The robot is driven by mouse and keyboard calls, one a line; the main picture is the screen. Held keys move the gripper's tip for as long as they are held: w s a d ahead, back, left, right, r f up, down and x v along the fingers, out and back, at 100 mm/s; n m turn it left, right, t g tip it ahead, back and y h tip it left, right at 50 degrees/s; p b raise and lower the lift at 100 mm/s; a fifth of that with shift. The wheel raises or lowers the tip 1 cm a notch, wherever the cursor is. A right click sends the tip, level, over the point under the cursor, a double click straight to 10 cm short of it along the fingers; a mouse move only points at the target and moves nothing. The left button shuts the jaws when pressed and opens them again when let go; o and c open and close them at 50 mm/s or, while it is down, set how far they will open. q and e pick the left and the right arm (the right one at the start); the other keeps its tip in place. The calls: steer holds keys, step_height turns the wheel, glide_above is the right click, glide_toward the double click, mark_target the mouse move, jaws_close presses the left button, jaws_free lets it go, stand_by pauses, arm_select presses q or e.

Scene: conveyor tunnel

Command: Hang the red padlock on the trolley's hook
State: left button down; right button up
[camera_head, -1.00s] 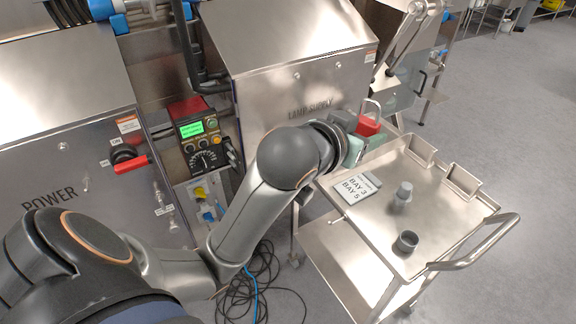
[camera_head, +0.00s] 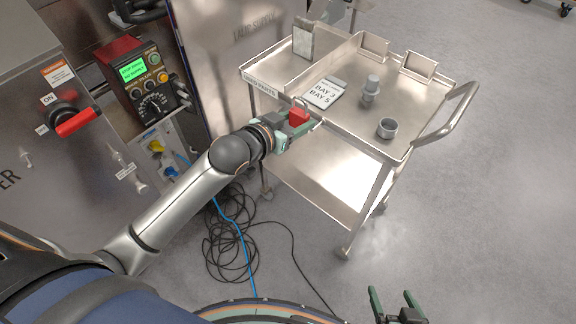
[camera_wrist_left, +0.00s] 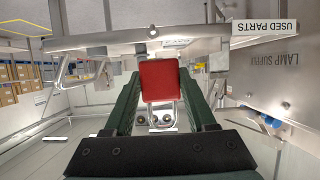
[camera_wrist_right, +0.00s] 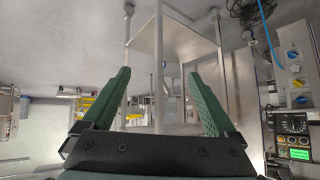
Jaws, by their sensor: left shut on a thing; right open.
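The red padlock (camera_head: 299,118) is held in my left gripper (camera_head: 296,128), at the long side edge of the steel trolley (camera_head: 415,92). In the left wrist view the padlock (camera_wrist_left: 160,80) sits between the two fingers, its shackle on the far side from the trolley edge in the picture. A small round peg end, probably the hook (camera_wrist_left: 153,32), shows on the trolley edge just above the padlock there, apart from it in the picture. In the head view I cannot make the hook out. My right gripper (camera_head: 396,302) is open and empty, low in front of the trolley.
On the trolley top are a bay sign (camera_head: 324,93), a grey stepped cylinder (camera_head: 371,90) and a dark cup (camera_head: 387,128). A used-parts label (camera_head: 260,83) marks the trolley's end. A control box (camera_head: 141,78) stands left. Cables (camera_head: 230,240) lie on the floor.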

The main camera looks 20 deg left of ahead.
arm_select(q)
step_height(320, 180, down, 12)
steer(key=w+h+b, duration=0.1)
steer(key=b, duration=0.3)
steer(key=shift+d+r+m, duration=0.25)
steer(key=shift+d+m, duration=0.05)
steer(key=shift+m, duration=0.1)
arm_select(e)
steer(key=f, duration=0.1)
steer(key=w+a+f, duration=0.1)
steer(key=a+f, duration=0.1)
steer(key=shift+w+y, duration=0.3)
steer(key=shift+w, duration=0.05)
arm_select(q)
steer(key=shift+w, duration=0.1)
arm_select(e)
steer(key=shift+s+d+r, duration=0.1)
steer(key=shift+r, duration=0.15)
steer(key=shift+s+f, duration=0.15)
steer(key=shift+s, duration=0.05)
